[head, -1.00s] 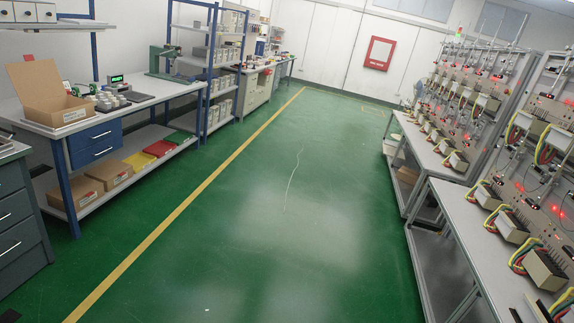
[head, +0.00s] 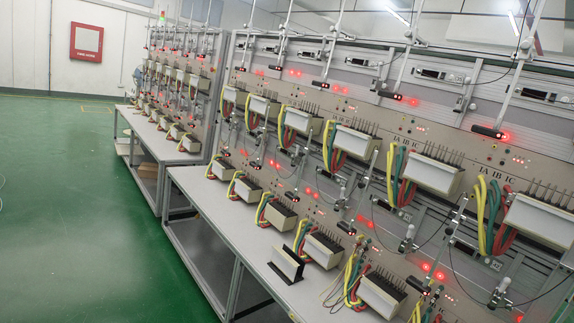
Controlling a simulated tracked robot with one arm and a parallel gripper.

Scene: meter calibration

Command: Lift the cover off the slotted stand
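A pale, flat cover (head: 287,262) stands upright, slightly tilted in the picture, at the front edge of the nearer grey bench. It sits in a dark stand (head: 283,275) whose black edges show below it and at its right end. The stand's slots are too small to make out. My gripper is not in view, and nothing of it shows near the cover.
The nearer bench (head: 218,202) carries a row of pale meter blocks (head: 322,248) with coloured cables, close behind the cover. A tall rack of meters (head: 440,140) with red lights rises behind. A similar bench stands farther back. Green floor (head: 90,200) at left is clear.

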